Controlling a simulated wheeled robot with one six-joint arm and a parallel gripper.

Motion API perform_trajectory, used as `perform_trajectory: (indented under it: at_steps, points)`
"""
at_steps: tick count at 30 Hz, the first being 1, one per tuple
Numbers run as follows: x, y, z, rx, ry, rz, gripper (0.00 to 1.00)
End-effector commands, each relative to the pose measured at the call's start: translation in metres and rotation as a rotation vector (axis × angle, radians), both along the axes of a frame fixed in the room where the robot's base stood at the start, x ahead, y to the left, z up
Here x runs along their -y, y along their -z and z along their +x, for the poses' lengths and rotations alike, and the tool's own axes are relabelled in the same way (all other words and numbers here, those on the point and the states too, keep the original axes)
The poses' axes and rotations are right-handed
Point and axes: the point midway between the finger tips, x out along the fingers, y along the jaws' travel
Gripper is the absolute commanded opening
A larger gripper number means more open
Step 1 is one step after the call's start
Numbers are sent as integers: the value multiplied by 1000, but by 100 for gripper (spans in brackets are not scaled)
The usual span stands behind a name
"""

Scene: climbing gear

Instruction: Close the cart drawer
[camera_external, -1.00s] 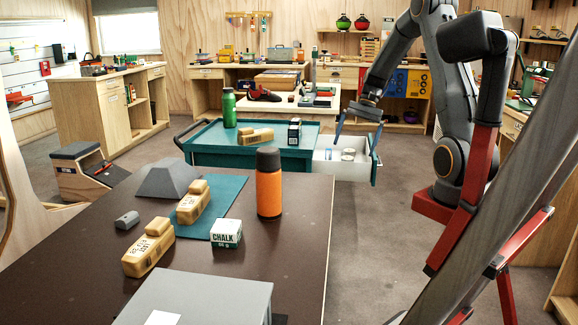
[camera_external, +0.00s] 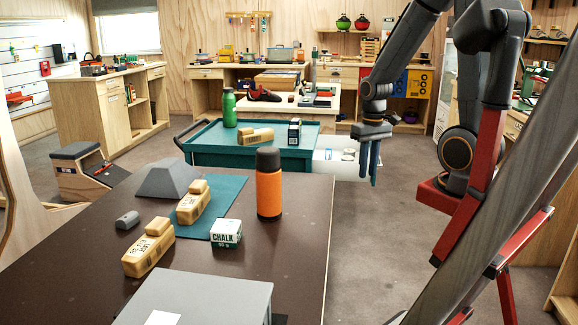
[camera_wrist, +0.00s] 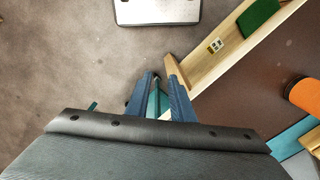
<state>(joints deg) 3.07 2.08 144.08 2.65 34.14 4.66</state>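The teal cart (camera_external: 190,135) stands behind the dark table, with its white drawer (camera_external: 336,166) pulled out to the right. The drawer is partly open and holds small pale round items. My gripper (camera_external: 370,183) points down at the drawer's outer right end and hides most of its teal front. In the wrist view my gripper (camera_wrist: 161,76) has its two blue fingers apart, with a teal strip visible between them. I cannot tell whether the fingers touch the drawer front.
A green bottle (camera_external: 229,107), a tan hold (camera_external: 256,135) and a dark box (camera_external: 294,131) stand on the cart top. An orange bottle (camera_external: 269,190) stands near the dark table's (camera_external: 290,235) right edge. Floor (camera_external: 385,230) right of the drawer is clear.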

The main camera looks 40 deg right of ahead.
Motion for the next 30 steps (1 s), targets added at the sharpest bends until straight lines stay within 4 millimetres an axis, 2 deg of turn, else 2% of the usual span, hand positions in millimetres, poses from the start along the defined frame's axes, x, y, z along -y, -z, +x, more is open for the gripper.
perform_trajectory:
  at_steps: [1,3,8,12,18,21,25,30]
  points:
    - [13,-2,11,-7,111,14,12]
    - [33,-5,29,-18,311,41,0]
    - [99,-7,70,-46,826,121,0]
    - [168,-6,96,-77,1270,203,0]
    - [268,0,109,-126,1817,329,0]
    - [304,2,108,-146,1998,381,0]
    - [329,5,106,-164,2124,420,0]
    - [332,13,108,-170,2154,430,0]
